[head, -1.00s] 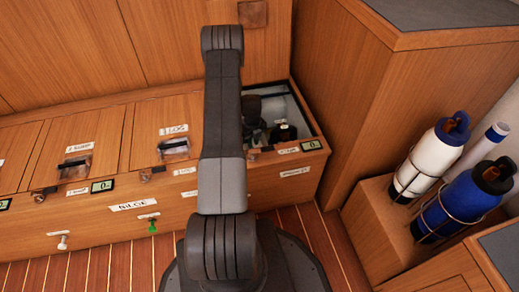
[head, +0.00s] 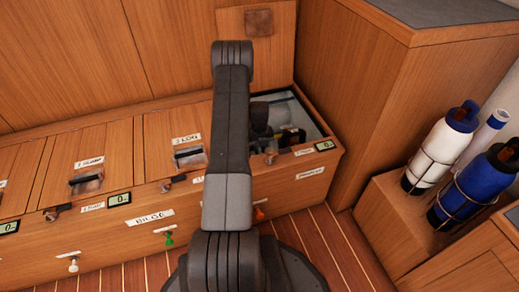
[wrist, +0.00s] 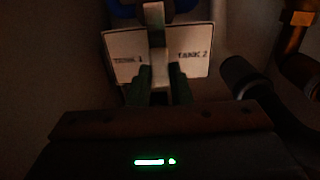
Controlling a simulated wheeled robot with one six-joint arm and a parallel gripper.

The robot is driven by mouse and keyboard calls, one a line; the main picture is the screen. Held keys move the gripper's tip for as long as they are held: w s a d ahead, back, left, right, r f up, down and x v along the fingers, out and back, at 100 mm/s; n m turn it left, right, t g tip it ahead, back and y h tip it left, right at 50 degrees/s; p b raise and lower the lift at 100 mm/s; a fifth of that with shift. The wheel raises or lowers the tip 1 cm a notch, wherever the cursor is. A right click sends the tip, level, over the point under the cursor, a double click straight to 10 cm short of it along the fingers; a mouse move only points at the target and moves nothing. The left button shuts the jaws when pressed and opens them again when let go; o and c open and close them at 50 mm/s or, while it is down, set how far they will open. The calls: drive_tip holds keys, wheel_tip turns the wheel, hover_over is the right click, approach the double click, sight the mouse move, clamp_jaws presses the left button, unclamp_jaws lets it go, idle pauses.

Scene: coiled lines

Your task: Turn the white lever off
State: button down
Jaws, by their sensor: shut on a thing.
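In the wrist view, my gripper (wrist: 160,88) is shut on an upright lever (wrist: 156,45). The lever looks pale grey-green in the dim light. It stands in front of a pale plate (wrist: 128,57) marked TANK 1 on the left and TANK 2 on the right. Part of a blue thing shows at the top edge. In the head view my arm hides my gripper. A small white lever or knob (head: 73,264) is on the front of the wooden locker at the lower left, apart from my arm. I cannot tell whether the held lever is white.
Bottles (head: 440,150) stand at the right. Dark pipes (wrist: 245,80) flank the plate's right side.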

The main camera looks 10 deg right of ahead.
drive_tip(key=shift+w, duration=0.1)
drive_tip(key=c, duration=1.3)
unclamp_jaws()
wheel_tip(320, 180, up, 14)
drive_tip(key=p, duration=0.4)
drive_tip(key=shift+f, duration=0.15)
wheel_tip(320, 180, down, 14)
drive_tip(key=b, duration=0.4)
drive_tip(key=shift+r, duration=0.2)
drive_tip(key=shift+f, duration=0.1)
